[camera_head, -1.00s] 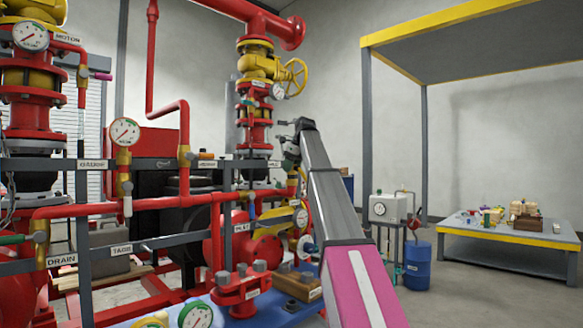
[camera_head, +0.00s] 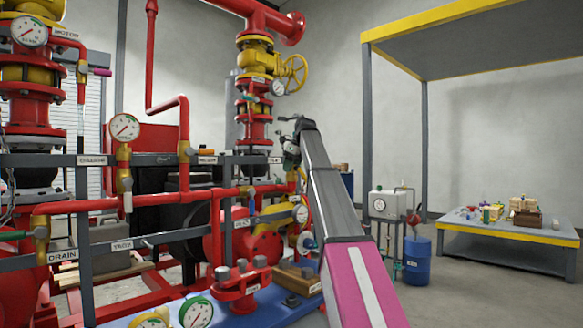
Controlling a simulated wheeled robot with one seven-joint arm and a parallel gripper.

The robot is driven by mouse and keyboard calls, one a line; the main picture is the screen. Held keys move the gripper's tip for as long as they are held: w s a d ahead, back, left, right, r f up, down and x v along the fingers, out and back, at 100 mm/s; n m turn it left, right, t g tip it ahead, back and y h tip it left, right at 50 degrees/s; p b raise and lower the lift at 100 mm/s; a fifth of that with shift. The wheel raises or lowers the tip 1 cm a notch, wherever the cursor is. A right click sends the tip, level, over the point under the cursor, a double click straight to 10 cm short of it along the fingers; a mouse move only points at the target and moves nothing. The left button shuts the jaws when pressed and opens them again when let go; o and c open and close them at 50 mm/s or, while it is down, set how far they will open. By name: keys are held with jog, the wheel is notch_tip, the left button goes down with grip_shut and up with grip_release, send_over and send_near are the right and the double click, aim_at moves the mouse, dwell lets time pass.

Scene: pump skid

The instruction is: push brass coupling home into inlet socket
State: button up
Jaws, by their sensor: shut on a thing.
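My arm (camera_head: 342,205) rises from the bottom right to an elbow near the middle. Its dark wrist (camera_head: 291,150) hangs beyond the elbow, in front of the red and yellow pipework. My gripper's fingers cannot be made out; they are hidden behind the arm or among the pipes. I cannot pick out the brass coupling or what is held. The inlet socket itself cannot be told apart from the fittings there.
The pump skid's red pipes, gauges (camera_head: 124,127) and grey rails crowd the left and middle. A wooden block (camera_head: 297,277) and a red flanged fitting (camera_head: 241,288) stand on the blue base. A blue drum (camera_head: 417,262) and a low table (camera_head: 480,232) stand right, with open floor around them.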

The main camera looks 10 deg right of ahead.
jog(key=o, duration=1.1)
jog(key=v, duration=0.9)
jog(key=shift+d+r, duration=0.1)
jog(key=shift+r, duration=0.25)
jog(key=shift+s+d+r, duration=0.15)
jog(key=shift+s+r, duration=0.1)
jog(key=shift+r, duration=0.25)
